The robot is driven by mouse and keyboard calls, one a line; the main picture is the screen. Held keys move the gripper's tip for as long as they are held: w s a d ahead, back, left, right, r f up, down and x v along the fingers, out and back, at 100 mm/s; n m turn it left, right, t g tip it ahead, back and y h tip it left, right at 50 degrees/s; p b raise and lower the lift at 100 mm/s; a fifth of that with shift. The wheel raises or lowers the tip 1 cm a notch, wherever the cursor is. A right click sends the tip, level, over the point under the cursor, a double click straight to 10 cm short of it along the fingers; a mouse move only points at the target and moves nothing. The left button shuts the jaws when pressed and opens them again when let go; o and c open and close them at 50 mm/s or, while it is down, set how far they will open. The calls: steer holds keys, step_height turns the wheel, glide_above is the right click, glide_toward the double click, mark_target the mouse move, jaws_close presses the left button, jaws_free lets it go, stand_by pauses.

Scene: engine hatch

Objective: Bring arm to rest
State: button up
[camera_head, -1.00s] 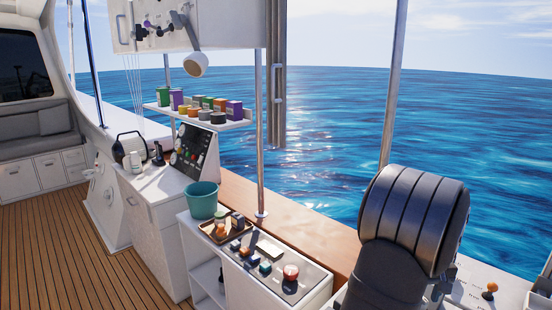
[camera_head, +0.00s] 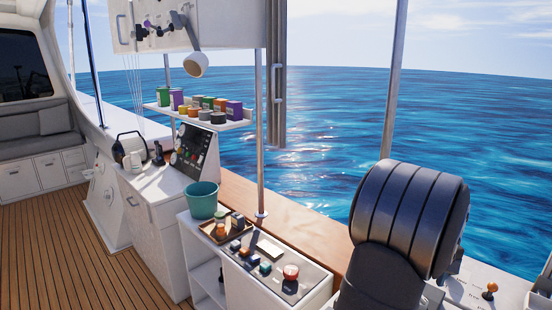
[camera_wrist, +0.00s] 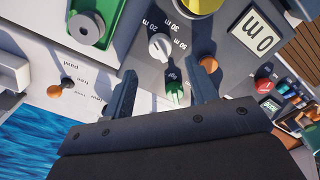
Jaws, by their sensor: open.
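My gripper (camera_wrist: 165,85) is open in the wrist view, with its two dark fingers spread over a control panel. Nothing is seen held between the fingers. A small green switch (camera_wrist: 174,87) shows in the gap between them; whether a finger touches anything I cannot tell. My thick dark arm link (camera_head: 410,220) stands at the right in the head view, and my gripper is out of that view.
By my gripper are a white dial (camera_wrist: 160,45), a display reading "0 m" (camera_wrist: 258,36), an orange-knobbed lever (camera_wrist: 65,87) and a green part with a grey disc (camera_wrist: 88,30). A counter (camera_head: 310,285) with small items and a teal bucket (camera_head: 202,199) stand left of my arm.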

step_height(320, 180, up, 11)
step_height(320, 180, down, 18)
steer(key=shift+f, duration=0.1)
steer(key=shift+r+m, duration=0.25)
steer(key=shift+m, duration=0.25)
steer(key=m, duration=0.4)
steer(key=shift+m, duration=0.3)
steer(key=m, duration=0.6)
steer(key=shift+m, duration=0.3)
steer(key=shift+r, duration=1.15)
